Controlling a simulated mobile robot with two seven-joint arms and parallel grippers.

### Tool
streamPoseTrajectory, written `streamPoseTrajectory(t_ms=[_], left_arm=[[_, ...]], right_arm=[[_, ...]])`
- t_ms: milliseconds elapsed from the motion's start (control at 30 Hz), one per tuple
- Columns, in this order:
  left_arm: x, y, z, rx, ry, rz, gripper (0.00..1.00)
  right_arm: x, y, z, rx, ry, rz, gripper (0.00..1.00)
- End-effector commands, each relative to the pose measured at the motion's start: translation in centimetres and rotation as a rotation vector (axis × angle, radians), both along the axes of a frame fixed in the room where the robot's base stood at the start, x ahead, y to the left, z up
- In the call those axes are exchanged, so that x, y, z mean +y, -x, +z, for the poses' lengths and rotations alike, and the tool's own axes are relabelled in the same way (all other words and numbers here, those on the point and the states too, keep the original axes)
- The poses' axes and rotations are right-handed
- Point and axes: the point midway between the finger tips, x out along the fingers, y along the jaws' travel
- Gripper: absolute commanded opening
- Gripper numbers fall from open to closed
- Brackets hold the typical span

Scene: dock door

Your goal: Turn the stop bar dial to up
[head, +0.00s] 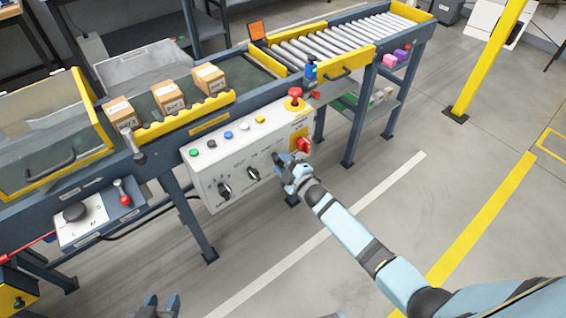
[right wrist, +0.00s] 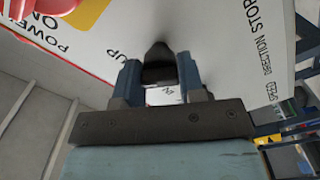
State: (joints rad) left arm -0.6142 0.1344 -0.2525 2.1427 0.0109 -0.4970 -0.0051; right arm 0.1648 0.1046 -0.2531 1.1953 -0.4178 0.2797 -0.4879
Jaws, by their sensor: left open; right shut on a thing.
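The stop bar dial (right wrist: 159,62) is a black knob on the white control panel (head: 215,168), with the printed word UP close beside it in the right wrist view. My right gripper (right wrist: 160,82) is shut on this dial, one finger on each side. In the head view my right gripper (head: 283,163) is at the right end of the panel's lower row and hides the dial. Which way the dial points is hard to tell. My left gripper (head: 160,306) is open and empty at the bottom edge, away from the panel.
Two other black dials, a left one (head: 225,190) and a middle one (head: 253,173), sit on the panel. A red power switch (head: 303,146) is close to my right gripper, with a red mushroom button (head: 294,95) above. Boxes (head: 168,96) stand on the conveyor. The floor in front is clear.

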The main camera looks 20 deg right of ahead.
Motion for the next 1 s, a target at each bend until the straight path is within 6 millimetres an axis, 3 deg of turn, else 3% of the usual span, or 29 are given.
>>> streamPoseTrajectory(t_ms=[267,300,400,767,1000], left_arm=[[0.0,-0.1,0.3,-0.005,0.002,0.001,0.43],[0.0,-0.1,0.3,-0.005,0.002,0.001,0.43],[0.0,-0.1,0.4,-0.006,0.003,0.001,0.43],[0.0,-0.1,0.6,-0.006,0.003,0.001,0.43],[0.0,0.0,0.7,0.002,-0.003,0.001,0.43]], right_arm=[[0.0,0.0,0.0,0.001,-0.003,0.000,0.12],[0.0,0.0,0.0,0.001,-0.003,0.000,0.38],[0.0,0.0,0.0,0.001,-0.003,0.000,0.61],[-0.2,0.5,0.0,0.002,0.000,0.000,0.62],[-1.6,4.5,0.0,0.003,0.000,0.001,0.62]])
